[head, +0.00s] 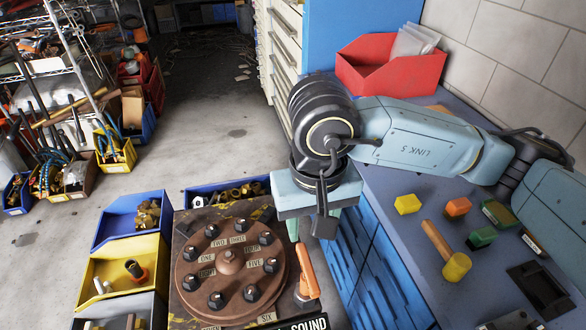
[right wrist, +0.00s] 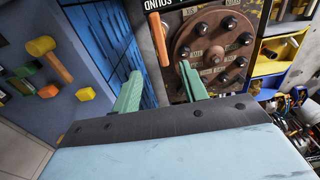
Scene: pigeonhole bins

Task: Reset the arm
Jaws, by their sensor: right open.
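My right arm comes in from the right over the workbench (head: 455,235), bent at its elbow. My right gripper (head: 300,228) hangs in front of the blue cabinet, beside the round brown dial board (head: 230,262). In the head view its fingers are mostly hidden by its own body. In the right wrist view the two green fingers (right wrist: 160,72) stand well apart with nothing between them. The dial board (right wrist: 215,45) and the orange handle (right wrist: 163,48) lie beyond the fingertips. My left gripper is not in view.
Blue and yellow bins (head: 125,262) stand left of the dial. A mallet (head: 455,265), a yellow block (head: 407,204) and an orange block (head: 458,207) lie on the bench. A red bin (head: 390,72) stands at the back. The floor (head: 200,120) behind is mostly clear.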

